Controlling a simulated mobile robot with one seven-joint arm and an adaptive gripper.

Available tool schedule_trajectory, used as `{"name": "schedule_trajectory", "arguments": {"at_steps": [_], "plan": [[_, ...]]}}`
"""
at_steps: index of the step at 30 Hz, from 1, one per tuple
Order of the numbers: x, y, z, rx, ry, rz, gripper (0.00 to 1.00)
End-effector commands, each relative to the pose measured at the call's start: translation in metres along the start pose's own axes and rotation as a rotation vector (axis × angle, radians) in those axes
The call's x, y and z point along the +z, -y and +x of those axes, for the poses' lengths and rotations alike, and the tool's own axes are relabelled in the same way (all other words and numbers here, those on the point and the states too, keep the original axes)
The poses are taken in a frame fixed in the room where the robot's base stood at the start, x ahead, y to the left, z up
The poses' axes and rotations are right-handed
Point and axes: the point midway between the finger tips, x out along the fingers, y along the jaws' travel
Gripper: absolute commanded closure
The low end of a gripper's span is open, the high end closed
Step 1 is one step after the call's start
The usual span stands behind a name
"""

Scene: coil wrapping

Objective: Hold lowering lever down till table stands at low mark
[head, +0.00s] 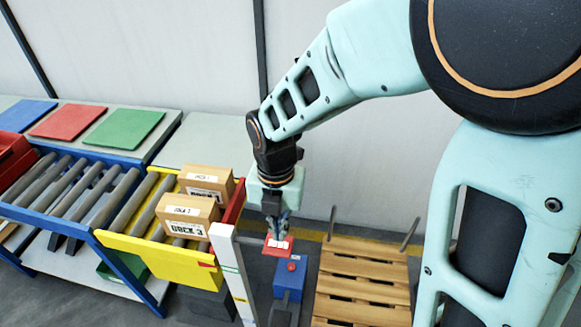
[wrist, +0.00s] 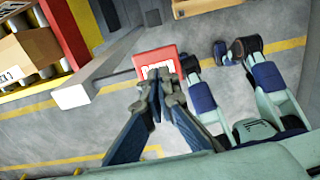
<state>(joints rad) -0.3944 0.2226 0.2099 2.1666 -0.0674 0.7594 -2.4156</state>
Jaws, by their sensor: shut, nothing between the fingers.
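The red lever plate (head: 278,247) with a white label sits below my gripper (head: 275,234); it also shows in the wrist view (wrist: 150,58). My gripper is shut and empty, pointing down, its fingertips (wrist: 159,76) over the near edge of the plate. I cannot tell whether they touch it. The yellow roller table (head: 150,257) stands left of the lever and carries two cartons, the front one (head: 187,218) labelled DOCK 3 and one behind it (head: 207,180). A white post (head: 230,265) stands at the table's right end. The low mark on it cannot be made out.
A blue box (head: 289,277) with a red button is just below the lever plate. A wooden pallet (head: 362,280) lies to the right. A blue-framed roller conveyor (head: 65,190) joins the table at the left, with coloured mats (head: 125,128) on the bench behind.

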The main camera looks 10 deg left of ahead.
Motion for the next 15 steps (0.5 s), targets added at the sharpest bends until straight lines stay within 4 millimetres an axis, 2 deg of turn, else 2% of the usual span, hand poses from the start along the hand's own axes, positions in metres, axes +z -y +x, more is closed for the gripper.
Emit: {"name": "schedule_trajectory", "arguments": {"at_steps": [3, 6, 15], "plan": [[0.0, 0.0, 0.015, -0.001, -0.002, 0.001, 1.0], [0.0, 0.0, 0.021, 0.0, -0.001, 0.0, 1.0], [0.0, 0.0, 0.024, 0.001, 0.001, 0.0, 1.0]]}}
